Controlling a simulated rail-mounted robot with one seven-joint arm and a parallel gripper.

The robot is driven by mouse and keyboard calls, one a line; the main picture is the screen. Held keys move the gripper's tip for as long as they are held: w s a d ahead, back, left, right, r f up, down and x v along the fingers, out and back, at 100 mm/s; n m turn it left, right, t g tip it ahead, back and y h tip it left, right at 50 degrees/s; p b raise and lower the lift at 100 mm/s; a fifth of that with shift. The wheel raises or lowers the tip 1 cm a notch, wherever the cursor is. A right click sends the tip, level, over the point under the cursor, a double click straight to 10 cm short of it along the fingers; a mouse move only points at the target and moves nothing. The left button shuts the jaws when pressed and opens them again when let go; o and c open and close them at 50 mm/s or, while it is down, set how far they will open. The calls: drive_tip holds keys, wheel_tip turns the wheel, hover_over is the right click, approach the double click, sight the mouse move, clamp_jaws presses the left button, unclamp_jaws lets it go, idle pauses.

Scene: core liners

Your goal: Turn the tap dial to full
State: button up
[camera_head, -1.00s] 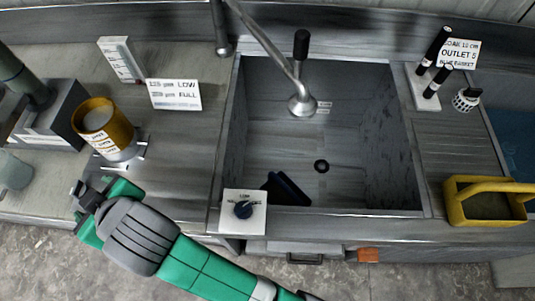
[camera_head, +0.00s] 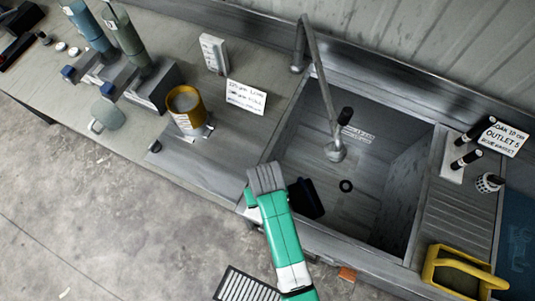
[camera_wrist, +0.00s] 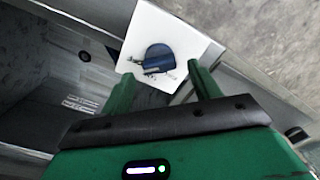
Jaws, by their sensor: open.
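The tap dial (camera_wrist: 158,58) is a dark blue knob on a white plate (camera_wrist: 178,32) at the sink's front edge, seen in the wrist view. My gripper (camera_wrist: 160,82) is open, its two green fingers apart and pointing at the dial. The dial lies just beyond the fingertips, roughly between them, and I see no contact. In the head view my green arm and grey wrist (camera_head: 267,180) cover the dial and most of its plate. The tap spout (camera_head: 335,150) hangs over the sink (camera_head: 375,190). A card (camera_head: 246,97) with LOW and FULL lines stands left of the sink.
A yellow cup (camera_head: 185,105) stands left of the sink. A yellow basket (camera_head: 460,272) and black-handled posts (camera_head: 466,160) are on the right. The floor in front is mostly clear.

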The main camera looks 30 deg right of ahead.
wheel_tip(320, 180, down, 3)
drive_tip(key=shift+f, duration=0.15)
drive_tip(key=c, duration=1)
